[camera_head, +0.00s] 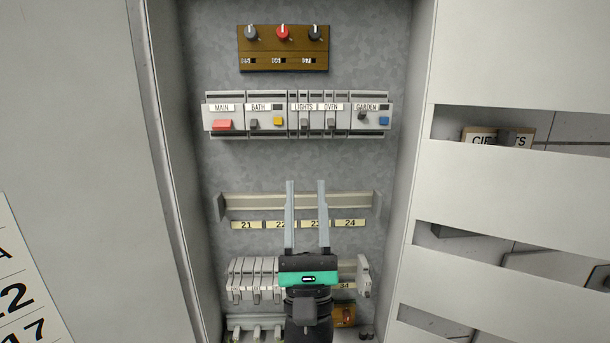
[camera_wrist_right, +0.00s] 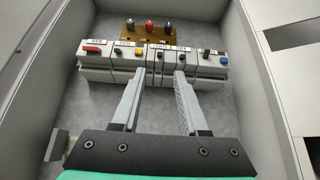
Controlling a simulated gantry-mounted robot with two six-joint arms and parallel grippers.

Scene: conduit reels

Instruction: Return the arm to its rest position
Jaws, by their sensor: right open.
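My right gripper (camera_head: 306,186) is raised inside the electrical cabinet, in front of the empty upper rail (camera_head: 250,203) and its number labels. Its two long pale fingers stand apart with nothing between them. In the right wrist view the gripper (camera_wrist_right: 157,76) also shows open, its fingers pointing toward the row of breakers (camera_wrist_right: 210,68). The same breaker row (camera_head: 297,115) is above the fingertips in the head view. My left gripper is in neither view.
A brown panel with three knobs (camera_head: 283,60) is at the top. Grey terminal blocks (camera_head: 253,280) sit left of my right wrist, and a single block (camera_head: 364,276) sits to its right. Cabinet walls (camera_head: 390,150) close in both sides. A slotted white panel (camera_head: 520,190) stands at right.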

